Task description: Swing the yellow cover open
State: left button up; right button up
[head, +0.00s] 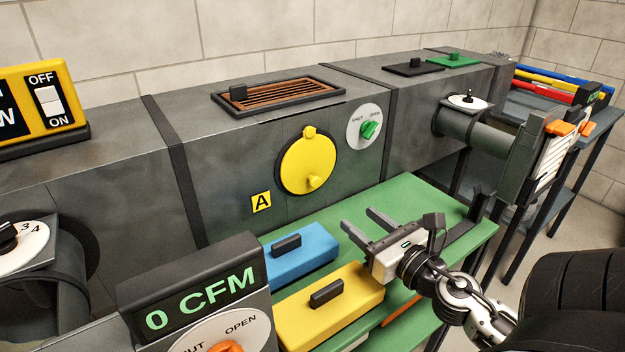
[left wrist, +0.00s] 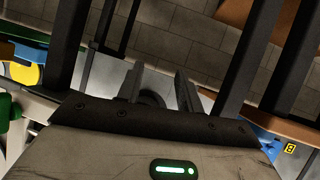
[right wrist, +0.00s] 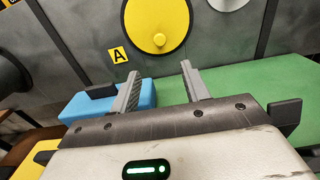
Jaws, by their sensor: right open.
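The round yellow cover (head: 307,163) lies flat against the front of the grey duct, with a hinge-like tab at its top and a small yellow knob (head: 314,182) near its bottom. It also shows at the top of the right wrist view (right wrist: 157,22), partly cut off. My right gripper (head: 362,221) is open and empty over the green table, in front of and below the cover, apart from it.
A blue box (head: 300,257) and a yellow box (head: 335,305) with black handles sit on the green table (head: 425,205) below the cover. A SHUT/OPEN dial (head: 364,127) with a green knob is right of the cover. A 0 CFM display (head: 195,290) stands in front left.

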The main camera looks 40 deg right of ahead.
aim_at(317, 184)
jog(key=w+p, duration=0.1)
jog(key=w, duration=0.3)
jog(key=w+d, duration=0.1)
jog(key=w, duration=0.4)
jog(key=w+p, duration=0.1)
jog(key=w, duration=0.4)
jog(key=shift+d+p, duration=0.3)
jog(key=shift+p, duration=0.05)
grip_shut()
